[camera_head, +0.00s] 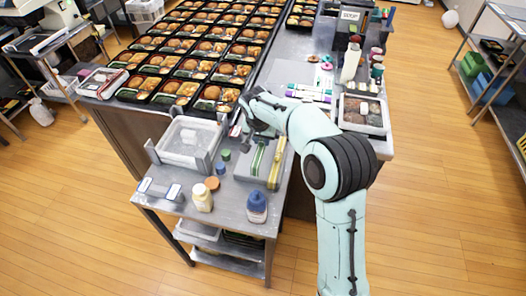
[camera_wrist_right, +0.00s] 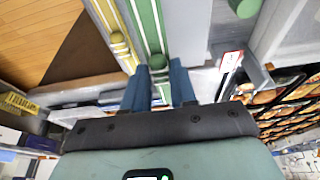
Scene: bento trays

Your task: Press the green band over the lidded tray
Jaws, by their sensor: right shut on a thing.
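The lidded tray (camera_head: 243,167) sits on the small metal table, with a flat grey lid. The green band (camera_head: 257,160) runs lengthwise across the tray, and a yellow band (camera_head: 277,172) runs parallel to it on the right. My right gripper (camera_head: 257,134) is at the far end of the green band. In the right wrist view, the blue fingers of my right gripper (camera_wrist_right: 159,88) are shut on the green band (camera_wrist_right: 149,30), with the yellow band (camera_wrist_right: 112,30) just left of it. Whether the band touches the tray's edge there is hidden. My left gripper is not in view.
An open clear tray (camera_head: 187,143) stands left of the lidded tray. Small jars, a white bottle (camera_head: 203,198) and a blue-capped bottle (camera_head: 256,207) stand near the front edge. Rows of filled bento trays (camera_head: 195,67) cover the counter behind. Markers (camera_head: 308,94) lie behind my right arm.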

